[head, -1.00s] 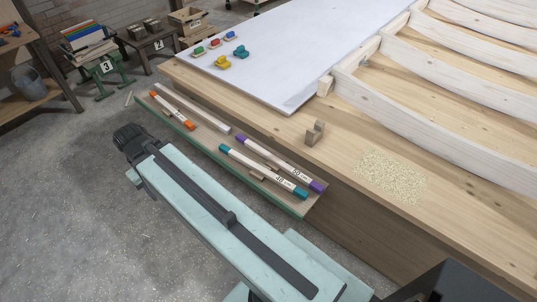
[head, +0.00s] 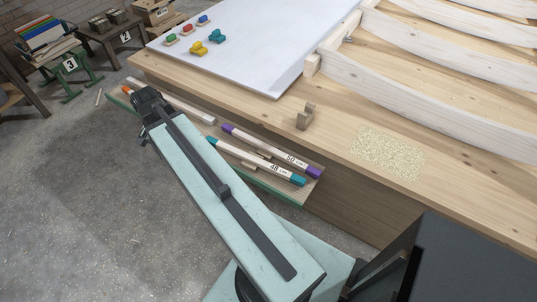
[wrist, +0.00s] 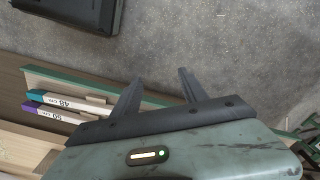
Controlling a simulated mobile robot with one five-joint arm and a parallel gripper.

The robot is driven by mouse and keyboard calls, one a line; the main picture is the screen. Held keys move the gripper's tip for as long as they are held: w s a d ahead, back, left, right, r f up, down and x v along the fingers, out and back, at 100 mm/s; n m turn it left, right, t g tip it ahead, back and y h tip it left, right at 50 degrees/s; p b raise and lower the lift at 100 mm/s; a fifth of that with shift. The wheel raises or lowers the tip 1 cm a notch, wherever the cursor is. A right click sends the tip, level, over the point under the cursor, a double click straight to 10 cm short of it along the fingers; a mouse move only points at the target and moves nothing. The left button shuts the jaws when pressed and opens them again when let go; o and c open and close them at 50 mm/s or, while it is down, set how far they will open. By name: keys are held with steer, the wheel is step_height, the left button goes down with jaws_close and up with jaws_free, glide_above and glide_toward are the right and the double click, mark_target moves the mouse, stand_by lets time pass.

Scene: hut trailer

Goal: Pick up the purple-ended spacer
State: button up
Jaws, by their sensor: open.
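The purple-ended spacer (head: 265,148) is a pale wooden bar marked 50 with purple ends, lying on a narrow green-edged shelf (head: 283,190) along the bench side. It also shows in the wrist view (wrist: 58,115) at the left, beside the teal-ended spacer. The teal-ended spacer (head: 250,160), marked 48, lies nearer the shelf's outer edge. My gripper (head: 148,98) overlaps the shelf's far-left end in the head view, well left of the purple-ended spacer. In the wrist view my gripper (wrist: 157,85) is open and empty, with bare floor between its fingers.
An orange-ended spacer (head: 190,108) is partly hidden behind my gripper. The bench (head: 340,110) holds a notched wooden block (head: 306,117), sawdust (head: 388,153), a white board (head: 260,50) and curved ribs (head: 430,100). Concrete floor (head: 80,200) is clear at the left.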

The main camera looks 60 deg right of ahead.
steer(key=s+d+f+m+b, duration=0.25)
steer(key=d+m, duration=0.35)
steer(key=d, duration=0.3)
steer(key=s+d+f+m+b, duration=0.1)
steer(key=s+d+f+m, duration=0.25)
steer(key=d+m, duration=0.35)
steer(key=m+b, duration=0.4)
steer(key=m, duration=0.7)
glide_above(268, 147)
steer(key=f, duration=0.1)
steer(key=w+f, duration=0.1)
steer(key=f, duration=0.1)
steer(key=shift+a, duration=0.15)
steer(key=shift+s+d, duration=0.2)
steer(key=shift+s, duration=0.1)
steer(key=f+b, duration=0.3)
steer(key=f, duration=0.1)
steer(key=f+b, duration=0.4)
steer(key=shift+s, duration=0.2)
steer(key=shift+a+r, duration=0.1)
steer(key=shift+r, duration=0.1)
steer(key=shift+f, duration=0.1)
jaws_close()
